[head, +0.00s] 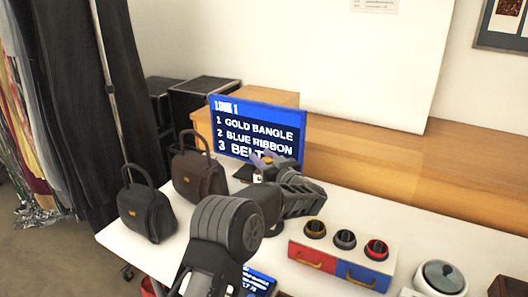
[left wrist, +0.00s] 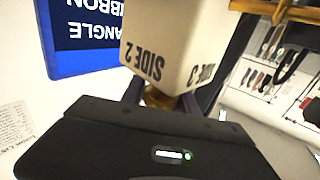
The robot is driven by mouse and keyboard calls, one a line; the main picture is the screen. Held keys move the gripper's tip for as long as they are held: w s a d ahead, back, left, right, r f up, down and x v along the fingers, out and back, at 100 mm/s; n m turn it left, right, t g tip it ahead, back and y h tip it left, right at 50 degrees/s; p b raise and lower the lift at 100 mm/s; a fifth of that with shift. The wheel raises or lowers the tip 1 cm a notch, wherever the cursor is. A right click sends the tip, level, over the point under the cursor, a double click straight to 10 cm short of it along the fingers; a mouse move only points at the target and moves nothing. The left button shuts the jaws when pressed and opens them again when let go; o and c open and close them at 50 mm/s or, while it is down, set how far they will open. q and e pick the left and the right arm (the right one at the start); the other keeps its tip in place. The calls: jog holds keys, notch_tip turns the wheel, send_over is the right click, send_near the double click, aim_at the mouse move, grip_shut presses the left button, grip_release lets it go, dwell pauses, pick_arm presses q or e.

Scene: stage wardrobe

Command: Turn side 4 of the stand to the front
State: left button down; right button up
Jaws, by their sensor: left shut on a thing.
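The stand (left wrist: 165,50) shows in the left wrist view as a cream block, upside down in the picture. Its face marked SIDE 2 is nearest, with SIDE 3 on the adjoining face to the right. A brass-coloured part shows below the block, between the fingers of my left gripper (left wrist: 172,98). In the head view my left gripper (head: 265,162) is in front of the screen and hides most of the stand. It is shut on the stand. Side 4 is not seen. My right gripper is in neither view.
A blue list screen (head: 258,126) stands close behind the gripper. Two dark handbags (head: 198,175) (head: 147,212) stand to the left. A red and blue drawer box (head: 340,262) with dark knobs and a round lidded pot (head: 441,279) are on the right of the white table.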

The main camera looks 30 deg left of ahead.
pick_arm(q)
jog(key=n+g+y, duration=0.1)
jog(key=n+g+p, duration=0.1)
jog(key=g, duration=0.1)
jog(key=shift+s+y, duration=0.2)
jog(key=shift+y, duration=0.2)
jog(key=shift+s+a+r+n+g+y, duration=0.1)
jog(key=shift+s+n+g+y, duration=0.1)
jog(key=shift+n+g, duration=0.45)
jog(key=shift+s+a+n+g+y, duration=0.1)
jog(key=shift+n+g+y, duration=0.1)
jog(key=shift+n+g, duration=0.45)
jog(key=shift+g, duration=0.4)
jog(key=shift+r, duration=0.1)
jog(key=c, duration=1)
grip_release()
jog(key=shift+a, duration=0.1)
jog(key=shift+o, duration=0.2)
jog(key=shift+d+f, duration=0.2)
jog(key=shift+d, duration=0.25)
jog(key=s+d, duration=0.1)
jog(key=d, duration=0.5)
jog(key=shift+s+d+b, duration=0.2)
jog(key=shift+d+b, duration=0.2)
jog(key=shift+b, duration=0.05)
